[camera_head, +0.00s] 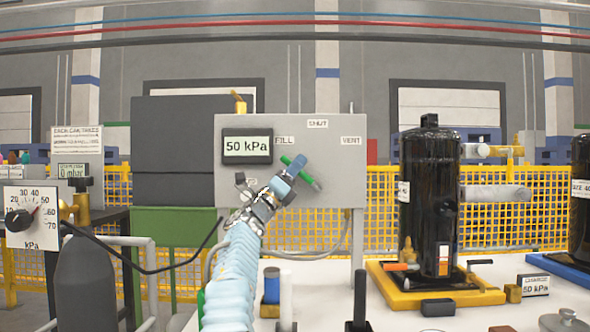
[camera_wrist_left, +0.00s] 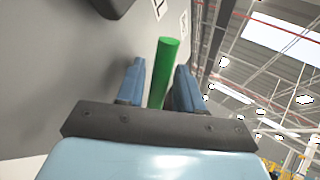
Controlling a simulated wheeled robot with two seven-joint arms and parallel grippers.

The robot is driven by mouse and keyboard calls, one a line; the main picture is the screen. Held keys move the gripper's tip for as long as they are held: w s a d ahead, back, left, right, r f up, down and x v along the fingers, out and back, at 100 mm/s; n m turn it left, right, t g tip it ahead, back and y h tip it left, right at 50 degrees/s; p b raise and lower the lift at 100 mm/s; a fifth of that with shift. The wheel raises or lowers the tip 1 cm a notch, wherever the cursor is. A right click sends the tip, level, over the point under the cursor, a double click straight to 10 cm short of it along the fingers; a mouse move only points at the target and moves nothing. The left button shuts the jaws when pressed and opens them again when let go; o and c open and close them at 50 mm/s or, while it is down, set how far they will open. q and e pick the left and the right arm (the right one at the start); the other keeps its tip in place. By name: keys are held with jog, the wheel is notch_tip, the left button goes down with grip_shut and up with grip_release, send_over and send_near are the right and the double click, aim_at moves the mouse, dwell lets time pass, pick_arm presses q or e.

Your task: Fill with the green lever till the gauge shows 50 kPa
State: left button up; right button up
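The green lever (camera_head: 311,183) is on the front of the grey panel box (camera_head: 230,180), slanting from upper left to lower right below the labels FILL (camera_head: 284,140), SHUT (camera_head: 317,124) and VENT (camera_head: 350,140). The gauge display (camera_head: 248,146) on the box reads 50 kPa. My left gripper (camera_head: 287,182) is at the lever and hides its middle. In the left wrist view the green lever (camera_wrist_left: 164,70) stands between the two blue fingers (camera_wrist_left: 158,85), which are apart with a gap visible at the left finger. My right gripper is not in view.
A black compressor (camera_head: 430,190) stands on a yellow-edged pallet (camera_head: 440,299) at right, with a 50 kPa card (camera_head: 534,285) near it. A dial in kPa (camera_head: 31,218) and a dark cylinder (camera_head: 84,280) are at left. Short posts (camera_head: 286,297) stand on the white table before the box.

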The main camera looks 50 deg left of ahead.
pick_arm(q)
jog(key=shift+s+f, duration=0.1)
jog(key=s+b, duration=0.1)
jog(key=s, duration=0.3)
jog(key=s+d+b, duration=0.1)
jog(key=s, duration=0.3)
jog(key=s+b, duration=0.2)
jog(key=s, duration=0.2)
jog(key=shift+s+d+f, duration=0.3)
jog(key=shift+s+d, duration=0.05)
